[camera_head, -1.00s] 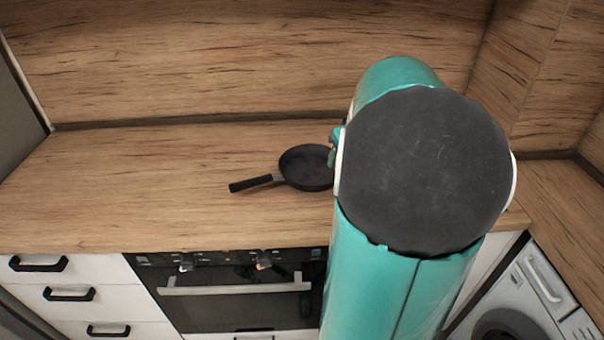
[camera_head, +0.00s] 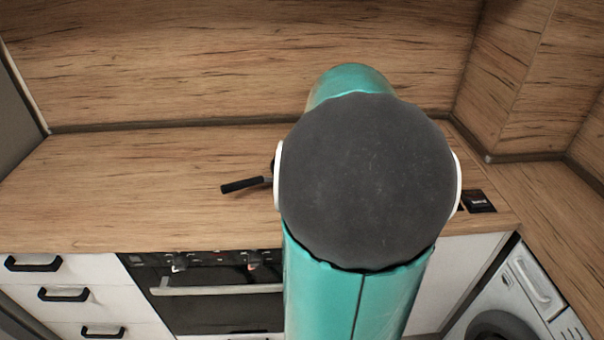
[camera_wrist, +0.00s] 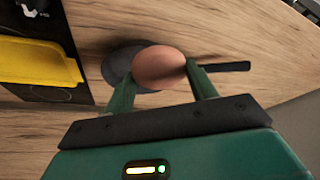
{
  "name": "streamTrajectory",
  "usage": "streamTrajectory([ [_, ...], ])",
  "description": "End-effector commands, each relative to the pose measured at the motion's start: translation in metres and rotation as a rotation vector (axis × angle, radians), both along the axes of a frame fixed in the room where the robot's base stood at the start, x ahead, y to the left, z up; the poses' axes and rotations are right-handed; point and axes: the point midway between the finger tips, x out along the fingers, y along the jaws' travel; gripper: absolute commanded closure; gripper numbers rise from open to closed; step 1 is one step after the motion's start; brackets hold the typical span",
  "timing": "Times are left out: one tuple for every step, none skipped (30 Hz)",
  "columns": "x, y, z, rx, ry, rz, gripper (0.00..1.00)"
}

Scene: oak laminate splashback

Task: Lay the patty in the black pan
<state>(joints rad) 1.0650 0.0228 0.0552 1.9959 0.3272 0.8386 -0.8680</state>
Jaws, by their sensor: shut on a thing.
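The patty (camera_wrist: 158,66) is a rounded brown disc between the two green fingers of my gripper (camera_wrist: 160,84) in the wrist view. My gripper is shut on it. The black pan (camera_wrist: 116,64) lies beyond the patty in that view, partly covered by it, with its handle (camera_wrist: 228,67) pointing right. The patty overlaps the pan in the picture and seems to be held above it; the height gap is hard to judge. In the head view only the pan's handle (camera_head: 242,185) shows on the counter. My arm hides the pan's bowl, the patty and my gripper there.
The wooden counter (camera_head: 130,190) is clear left of the pan, with a wooden splashback (camera_head: 220,60) behind. A small black item (camera_head: 479,201) lies on the counter to the right. In the wrist view, a yellow object (camera_wrist: 40,62) stands at the left over a dark surface.

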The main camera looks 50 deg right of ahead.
Motion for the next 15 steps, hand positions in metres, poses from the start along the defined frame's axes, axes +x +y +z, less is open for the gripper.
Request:
streamTrajectory([
  [0.005,-0.008,-0.005,0.003,0.001,-0.002,0.67],
  [0.008,-0.013,-0.008,0.004,0.002,-0.003,0.67],
  [0.013,-0.02,-0.012,0.003,0.002,-0.003,0.67],
  [0.017,-0.024,-0.015,0.003,0.002,-0.002,0.67],
  [0.021,-0.029,-0.018,0.003,0.001,-0.002,0.67],
  [0.027,-0.036,-0.021,0.003,0.001,-0.002,0.67],
  [0.031,-0.041,-0.024,0.003,0.001,-0.003,0.67],
  [0.034,-0.046,-0.027,0.003,0.001,-0.003,0.67],
  [0.04,-0.052,-0.03,0.003,0.001,-0.003,0.67],
  [0.044,-0.057,-0.034,0.004,0.001,-0.003,0.67],
  [0.048,-0.062,-0.036,0.002,0.0,-0.002,0.67],
  [0.053,-0.067,-0.042,0.004,0.002,-0.002,0.67],
  [0.055,-0.07,-0.049,0.004,0.002,-0.002,0.67],
  [0.058,-0.073,-0.055,0.005,0.003,-0.002,0.67],
  [0.062,-0.078,-0.062,0.005,0.002,-0.002,0.67],
])
